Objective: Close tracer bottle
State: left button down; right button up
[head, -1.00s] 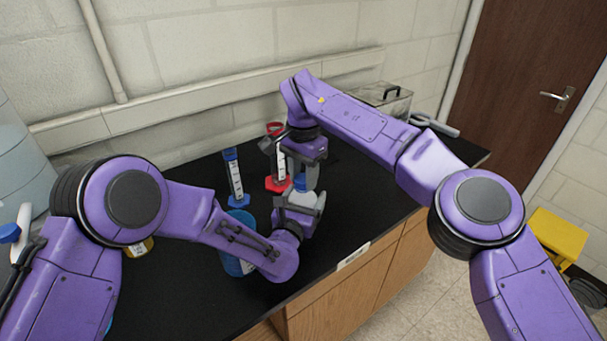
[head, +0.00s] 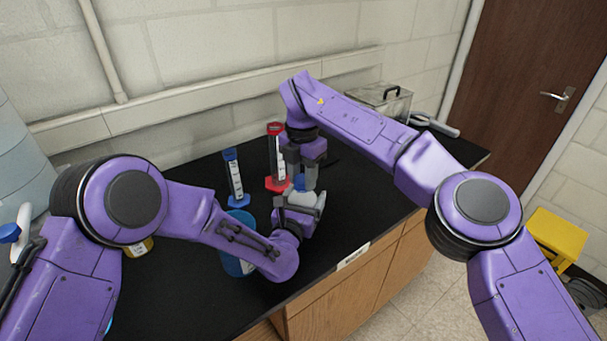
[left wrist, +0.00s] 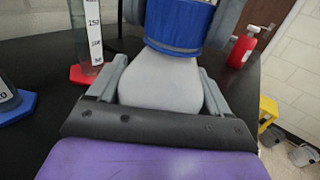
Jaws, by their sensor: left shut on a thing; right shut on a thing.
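The white tracer bottle (head: 302,199) stands upright near the front of the black bench. In the left wrist view the bottle (left wrist: 162,82) sits between the fingers of my left gripper (left wrist: 160,88), which is shut on its body. A ribbed blue cap (left wrist: 180,26) is at the top of the bottle, and it shows in the head view (head: 299,183). My right gripper (head: 302,180) comes down from above and is shut on the cap. The cap hides the bottle's neck, so I cannot tell how far it is threaded.
A red-based cylinder (head: 276,155) and a blue-based cylinder (head: 235,182) stand behind and left of the bottle. A blue container (head: 238,262) is partly behind my left arm. A metal box (head: 385,104) stands at the back right.

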pick_arm(q)
jog(key=shift+s+d, duration=0.15)
jog(key=shift+d, duration=0.1)
pick_arm(e)
jog(key=m, duration=0.6)
jog(key=shift+w+d, duration=0.1)
jog(key=shift+w, duration=0.05)
jog(key=m, duration=0.7)
pick_arm(q)
jog(key=shift+a, duration=0.1)
pick_arm(e)
jog(key=o, duration=1.2)
jog(key=shift+c, duration=0.2)
pick_arm(q)
jog(key=shift+a, duration=0.1)
pick_arm(e)
jog(key=shift+r, duration=2.25)
jog(key=shift+c, duration=0.3)
